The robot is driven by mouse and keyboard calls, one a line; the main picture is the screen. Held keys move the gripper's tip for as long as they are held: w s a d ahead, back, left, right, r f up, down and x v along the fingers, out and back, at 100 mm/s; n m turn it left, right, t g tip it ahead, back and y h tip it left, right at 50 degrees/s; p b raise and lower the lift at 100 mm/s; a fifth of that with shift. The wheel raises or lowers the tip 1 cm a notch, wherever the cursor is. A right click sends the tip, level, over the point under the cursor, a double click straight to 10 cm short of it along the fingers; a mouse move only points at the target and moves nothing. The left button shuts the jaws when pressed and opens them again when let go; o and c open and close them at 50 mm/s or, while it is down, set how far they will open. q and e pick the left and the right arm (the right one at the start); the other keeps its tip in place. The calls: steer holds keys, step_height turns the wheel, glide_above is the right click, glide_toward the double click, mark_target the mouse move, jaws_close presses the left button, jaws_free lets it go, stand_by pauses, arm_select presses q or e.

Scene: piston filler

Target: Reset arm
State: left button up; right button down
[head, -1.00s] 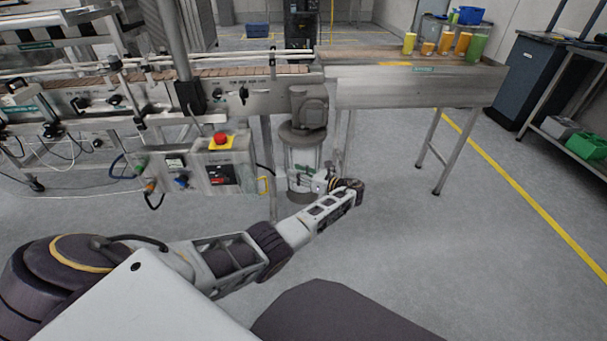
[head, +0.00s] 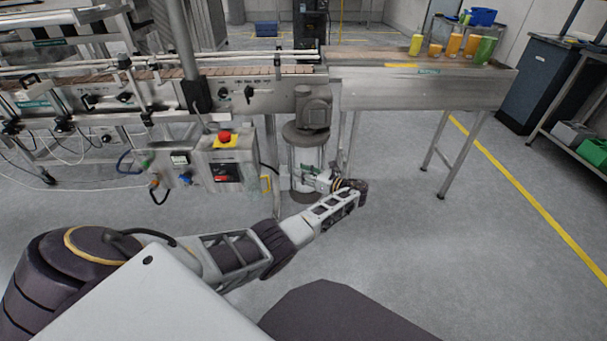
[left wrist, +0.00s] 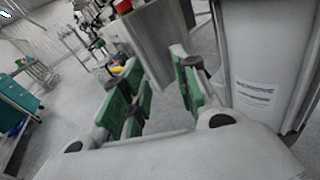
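My left arm (head: 235,257) reaches forward from the lower left in the head view, held low over the floor in front of the machine. Its gripper (head: 314,175) is small there, turned back to the left from the wrist, in front of the cylinder under the grey motor unit (head: 313,110). In the left wrist view the two green-padded fingers of the left gripper (left wrist: 163,85) stand apart with nothing between them. A white cylindrical body with a label (left wrist: 262,60) is close beside the right finger. My right arm and gripper are not in view.
The filling machine's conveyor (head: 240,72) runs across the back. A control box with a red emergency button (head: 224,137) hangs at its front. A steel outfeed table (head: 420,88) carries orange, yellow and green containers (head: 455,45). The floor (head: 440,240) at the right is clear.

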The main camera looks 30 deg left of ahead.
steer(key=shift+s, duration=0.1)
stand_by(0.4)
arm_select(q)
steer(key=shift+f+p, duration=0.1)
steer(key=shift+p, duration=0.2)
